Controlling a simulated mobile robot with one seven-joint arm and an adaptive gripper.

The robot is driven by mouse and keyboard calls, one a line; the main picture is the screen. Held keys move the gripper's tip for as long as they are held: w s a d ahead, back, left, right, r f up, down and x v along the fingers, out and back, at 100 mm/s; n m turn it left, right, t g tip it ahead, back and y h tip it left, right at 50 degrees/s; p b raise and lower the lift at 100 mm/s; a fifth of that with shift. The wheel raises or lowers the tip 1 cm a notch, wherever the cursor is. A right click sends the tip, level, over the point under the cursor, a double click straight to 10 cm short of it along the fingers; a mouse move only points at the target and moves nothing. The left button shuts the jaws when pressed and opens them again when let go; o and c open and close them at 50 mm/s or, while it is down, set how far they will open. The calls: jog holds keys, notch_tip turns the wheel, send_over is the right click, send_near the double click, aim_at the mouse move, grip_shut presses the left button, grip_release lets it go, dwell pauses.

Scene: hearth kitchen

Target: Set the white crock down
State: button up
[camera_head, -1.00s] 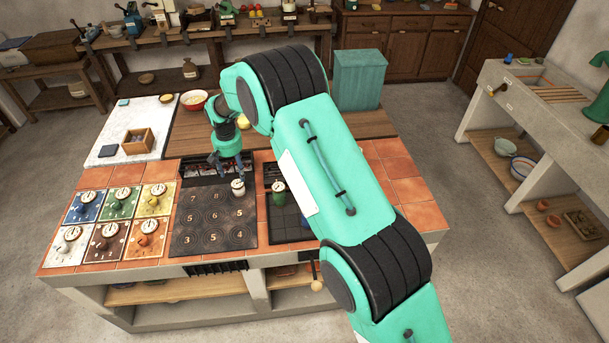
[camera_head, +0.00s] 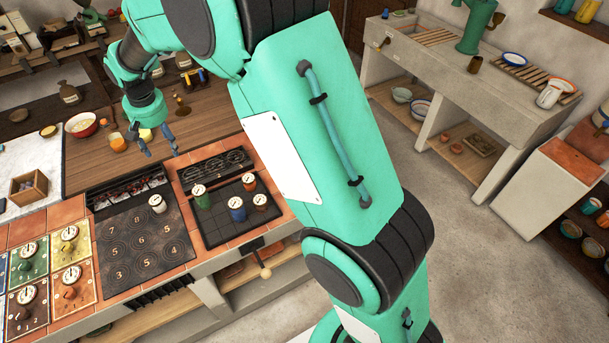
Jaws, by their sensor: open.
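The white crock (camera_head: 157,203) stands upright on the dark numbered hob plate (camera_head: 112,252), near its back right corner. A dial-like lid or top shows on it. My gripper (camera_head: 160,150) is above the counter, higher in the picture than the crock and apart from it. Its fingers are spread and nothing shows between them.
Right of the plate, a dark gridded tray (camera_head: 222,227) holds green, blue and brown crocks. Coloured tiles with crocks (camera_head: 68,250) lie at left.

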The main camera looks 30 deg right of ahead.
jog(key=s+d+r+t, duration=0.1)
jog(key=s+d+r, duration=0.7)
jog(key=s+r, duration=0.15)
jog(key=s+d+r+t, duration=0.1)
jog(key=s+d+r, duration=0.7)
jog(key=s, duration=0.3)
jog(key=s+d, duration=0.4)
jog(key=s, duration=0.8)
jog(key=s+d+m+t, duration=0.1)
jog(key=s+d, duration=0.2)
jog(key=s, duration=0.9)
jog(key=shift+d+f+h, duration=0.3)
jog(key=shift+d+f, duration=0.1)
notch_tip(320, 180, down, 3)
jog(key=b, duration=0.3)
jog(key=shift+f, duration=0.2)
